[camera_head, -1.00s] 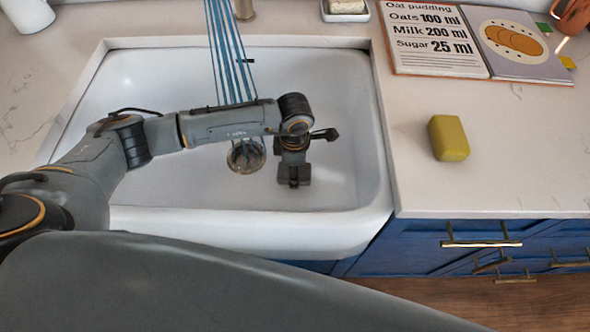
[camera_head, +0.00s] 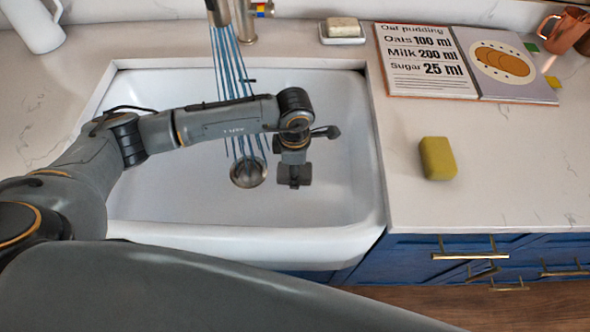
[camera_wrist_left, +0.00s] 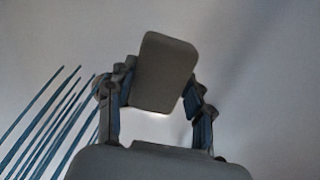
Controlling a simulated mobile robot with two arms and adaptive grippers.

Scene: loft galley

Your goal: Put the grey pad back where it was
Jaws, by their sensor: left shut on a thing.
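My left gripper (camera_head: 293,172) hangs inside the white sink (camera_head: 335,213), to the right of the running water. In the left wrist view the grey pad (camera_wrist_left: 165,70) is a rounded block, tilted, held between the two fingers of my left gripper (camera_wrist_left: 157,95). In the head view the arm and gripper largely hide the pad, and I cannot make out its outline. How far it is above the sink floor is not clear. My right gripper is not in view.
Blue-streaked water (camera_head: 229,70) falls from the tap (camera_head: 241,20) towards the drain (camera_head: 248,172). A yellow-green sponge (camera_head: 437,158) lies on the right counter. A recipe book (camera_head: 430,75), a soap dish (camera_head: 342,38), a white jug (camera_head: 35,22) and a copper mug (camera_head: 566,30) stand around.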

